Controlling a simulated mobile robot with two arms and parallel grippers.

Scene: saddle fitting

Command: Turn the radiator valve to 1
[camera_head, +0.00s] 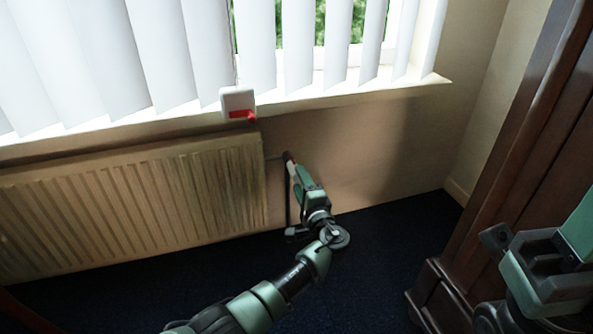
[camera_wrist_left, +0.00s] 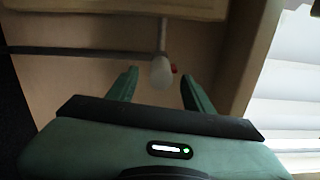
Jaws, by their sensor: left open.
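That gripper is open and holds nothing. My right gripper (camera_head: 515,250) is at the lower right, away from the valve; its jaw state is unclear.
The ribbed radiator (camera_head: 130,205) is left of the valve, with a thin pipe (camera_wrist_left: 80,51) joining it. A white box with a red tab (camera_head: 238,104) is at the sill's edge above. A dark wooden cabinet (camera_head: 500,190) stands at the right. Dark carpet (camera_head: 385,245) lies clear between.

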